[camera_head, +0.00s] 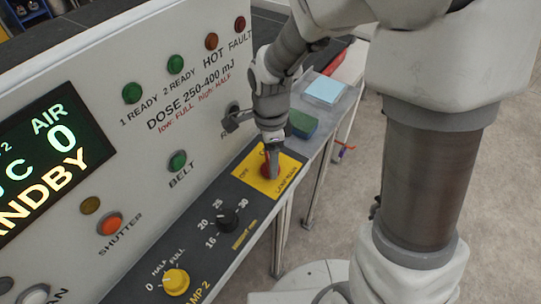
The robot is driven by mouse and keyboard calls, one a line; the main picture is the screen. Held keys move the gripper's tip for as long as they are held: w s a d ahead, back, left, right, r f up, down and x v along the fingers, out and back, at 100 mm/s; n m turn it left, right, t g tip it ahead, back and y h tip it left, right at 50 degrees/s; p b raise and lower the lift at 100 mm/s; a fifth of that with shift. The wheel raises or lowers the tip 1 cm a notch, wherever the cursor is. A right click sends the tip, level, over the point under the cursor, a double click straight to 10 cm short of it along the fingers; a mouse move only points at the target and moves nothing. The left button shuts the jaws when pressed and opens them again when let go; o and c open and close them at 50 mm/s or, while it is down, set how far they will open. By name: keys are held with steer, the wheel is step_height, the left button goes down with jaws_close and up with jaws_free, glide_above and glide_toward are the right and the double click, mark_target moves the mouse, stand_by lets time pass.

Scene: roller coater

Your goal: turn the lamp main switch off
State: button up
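The lamp main switch is a red rotary knob (265,171) on a yellow plate (285,163) on the sloping dark control ledge. The plate carries an OFF mark at its left and a "LAMP MAIN" label along its lower right edge. My gripper (271,163) points down at the knob, its fingers right at it. The fingers cover most of the knob, so its pointing direction is hidden. I cannot tell whether the fingers grip it or only stand around it.
A black knob (228,219) and a yellow lamp 2 knob (176,282) sit lower left on the ledge. The upright panel has a STANDBY display (45,160), a green belt button (177,161) and an orange shutter button (110,224). A green block (302,124) and light-blue pad (325,90) lie beyond.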

steer(key=c, duration=0.6)
steer(key=shift+c, duration=0.2)
steer(key=shift+n, duration=0.4)
steer(key=n+b, duration=0.1)
steer(key=n, duration=0.2)
steer(key=shift+n, duration=0.4)
steer(key=n+b, duration=0.1)
steer(key=n, duration=0.7)
steer(key=shift+n, duration=0.4)
steer(key=n, duration=0.4)
steer(key=shift+n, duration=0.4)
